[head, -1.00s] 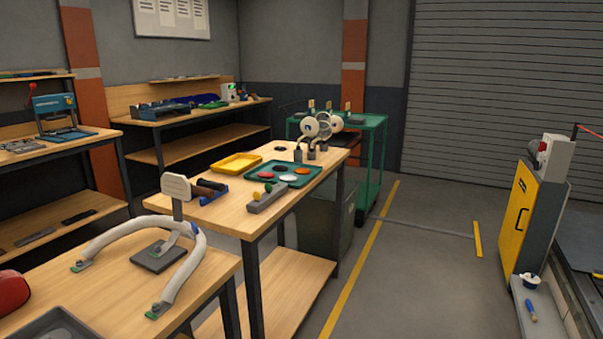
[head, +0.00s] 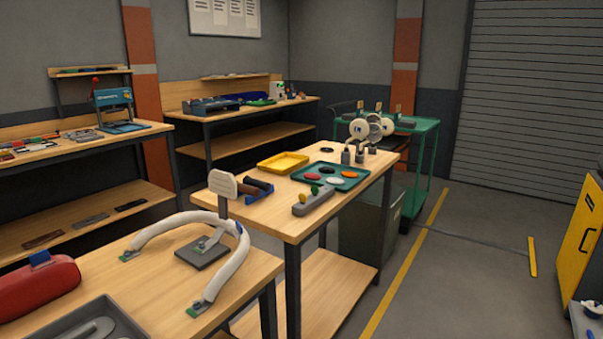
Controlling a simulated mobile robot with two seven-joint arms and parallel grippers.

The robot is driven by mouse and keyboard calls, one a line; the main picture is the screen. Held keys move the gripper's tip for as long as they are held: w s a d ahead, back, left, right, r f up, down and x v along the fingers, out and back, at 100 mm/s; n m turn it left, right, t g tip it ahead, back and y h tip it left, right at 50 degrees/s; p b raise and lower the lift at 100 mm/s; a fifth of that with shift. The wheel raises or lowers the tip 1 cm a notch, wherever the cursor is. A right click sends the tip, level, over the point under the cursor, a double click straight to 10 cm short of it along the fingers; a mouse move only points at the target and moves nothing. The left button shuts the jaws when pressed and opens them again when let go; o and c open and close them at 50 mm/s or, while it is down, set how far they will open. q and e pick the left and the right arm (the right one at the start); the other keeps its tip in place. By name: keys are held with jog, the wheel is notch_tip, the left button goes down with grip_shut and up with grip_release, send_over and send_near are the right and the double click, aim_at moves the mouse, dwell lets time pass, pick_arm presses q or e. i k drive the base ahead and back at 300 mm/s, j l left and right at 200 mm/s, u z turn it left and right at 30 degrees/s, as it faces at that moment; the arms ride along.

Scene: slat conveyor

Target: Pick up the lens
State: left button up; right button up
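No single thing is clearly marked as the lens. A teal tray (head: 337,186) on the middle wooden table holds small flat round pieces that look like lenses: a red one (head: 312,176), a dark one (head: 327,170), an orange one (head: 349,174) and a pale one (head: 335,181). A black ring-like disc (head: 326,150) lies on the table behind the tray. Neither of my grippers is in view.
The middle table (head: 262,212) also bears a yellow tray (head: 283,163), a grey block with coloured knobs (head: 314,201) and brown-handled tools (head: 254,190). A white curved tube (head: 222,281) and red case (head: 36,286) are on the near table. Floor at right is open.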

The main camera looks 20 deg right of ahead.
aim_at(348, 175)
jog(key=i+l+u, duration=0.15)
jog(key=l+u, duration=0.15)
jog(key=i+l+u, duration=0.1)
jog(key=l+u, duration=0.2)
jog(key=i+l+u, duration=0.1)
jog(key=l+u, duration=0.2)
jog(key=l, duration=0.55)
jog(key=i+l+u, duration=0.2)
jog(key=l, duration=1.4)
jog(key=k, duration=0.1)
